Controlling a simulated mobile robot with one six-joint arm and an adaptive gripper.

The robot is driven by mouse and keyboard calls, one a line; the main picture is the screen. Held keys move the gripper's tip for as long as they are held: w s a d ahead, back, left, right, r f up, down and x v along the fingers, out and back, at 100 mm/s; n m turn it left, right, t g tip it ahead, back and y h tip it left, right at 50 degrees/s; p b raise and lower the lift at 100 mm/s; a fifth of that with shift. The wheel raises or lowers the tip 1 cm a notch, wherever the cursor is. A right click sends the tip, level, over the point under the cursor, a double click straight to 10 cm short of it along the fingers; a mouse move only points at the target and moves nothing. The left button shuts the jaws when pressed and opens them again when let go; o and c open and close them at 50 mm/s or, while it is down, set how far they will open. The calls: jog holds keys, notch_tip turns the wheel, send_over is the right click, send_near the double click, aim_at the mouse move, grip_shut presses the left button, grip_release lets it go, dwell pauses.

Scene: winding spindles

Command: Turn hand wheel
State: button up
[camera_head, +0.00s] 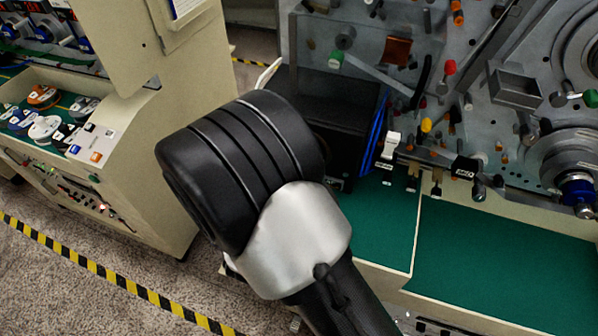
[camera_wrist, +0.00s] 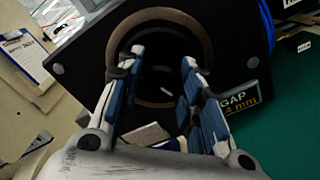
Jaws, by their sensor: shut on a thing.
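The hand wheel (camera_wrist: 160,80) shows in the wrist view as a dark round shape between my fingers, in front of a brownish ring (camera_wrist: 165,13) on a black box (camera_wrist: 90,45). My gripper (camera_wrist: 161,58) has its blue-padded fingers on either side of the wheel, shut on it. The dark shape makes the exact contact hard to see. A label reading "GAP" and "4 mm" (camera_wrist: 240,99) is on the box right of my fingers. In the head view the black box (camera_head: 343,100) stands behind my arm, which hides the wheel and my fingers.
A grey machine panel (camera_head: 400,20) with levers, coloured knobs and a spindle (camera_head: 577,190) stands at the right above a green worktop (camera_head: 500,260). Blue cables (camera_head: 375,130) run beside the box. A beige console (camera_head: 140,190) stands at the left. Striped tape (camera_head: 110,275) marks the floor.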

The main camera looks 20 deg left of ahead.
jog(key=m+b, duration=0.2)
jog(key=b, duration=0.1)
jog(key=m+b, duration=0.2)
jog(key=b, duration=0.2)
jog(key=m+b, duration=0.2)
jog(key=b, duration=0.1)
jog(key=shift+f, duration=0.35)
jog(key=m+b, duration=0.4)
jog(key=b, duration=0.3)
jog(key=shift+r, duration=0.2)
jog(key=shift+r, duration=0.1)
jog(key=o, duration=1.1)
jog(key=shift+c, duration=0.2)
